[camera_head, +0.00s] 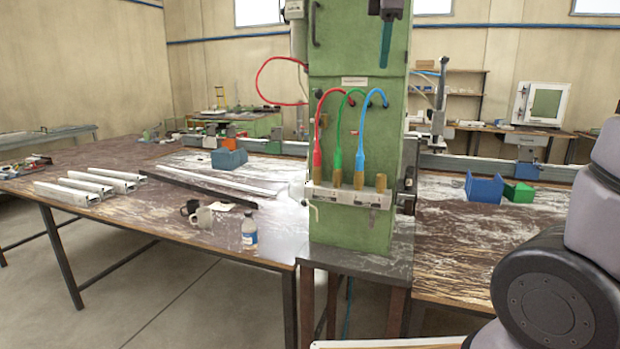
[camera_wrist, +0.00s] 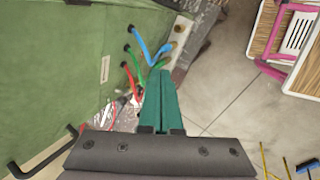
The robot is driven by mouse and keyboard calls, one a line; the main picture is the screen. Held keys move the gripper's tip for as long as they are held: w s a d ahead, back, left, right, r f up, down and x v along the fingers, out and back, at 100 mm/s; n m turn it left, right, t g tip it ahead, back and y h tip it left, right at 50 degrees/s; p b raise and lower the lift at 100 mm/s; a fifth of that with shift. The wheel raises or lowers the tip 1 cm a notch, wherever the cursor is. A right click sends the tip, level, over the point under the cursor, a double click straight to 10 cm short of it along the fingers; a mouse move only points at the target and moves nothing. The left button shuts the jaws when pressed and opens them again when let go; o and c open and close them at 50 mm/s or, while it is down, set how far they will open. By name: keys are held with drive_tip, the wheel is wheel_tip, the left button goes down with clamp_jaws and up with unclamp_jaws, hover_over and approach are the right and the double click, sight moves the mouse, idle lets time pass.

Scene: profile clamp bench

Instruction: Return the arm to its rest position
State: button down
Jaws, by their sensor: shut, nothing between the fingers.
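My gripper (camera_wrist: 161,82) has two teal fingers. In the wrist view they are pressed together with nothing between them, and point toward the colored hoses. In the head view my gripper (camera_head: 385,62) hangs fingers down at the top, in front of the green cabinet's upper part, above the hoses. A rounded grey part of my arm (camera_head: 548,300) fills the lower right of the head view. The links between that part and the gripper are out of frame.
The green cabinet (camera_head: 340,65) stands mid-view with red (camera_head: 316,150), green (camera_head: 338,150) and blue (camera_head: 361,150) hoses on its white holder (camera_head: 350,194). Left bench holds aluminium profiles (camera_head: 70,193), mugs (camera_head: 204,217) and a bottle (camera_head: 249,232). Right bench holds a blue block (camera_head: 484,188).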

drive_tip(key=s+d+f+m+y, duration=0.1)
drive_tip(key=s+d+f+m, duration=0.3)
drive_tip(key=m, duration=0.6)
drive_tip(key=s+d+f+m+t+y, duration=0.1)
drive_tip(key=s+d+f+m, duration=0.4)
drive_tip(key=s+f+m, duration=0.3)
drive_tip(key=s+m, duration=0.3)
drive_tip(key=shift+s+d+f+t+y, duration=0.15)
drive_tip(key=shift+d+f+t+y, duration=0.05)
drive_tip(key=shift+f+t+y, duration=0.1)
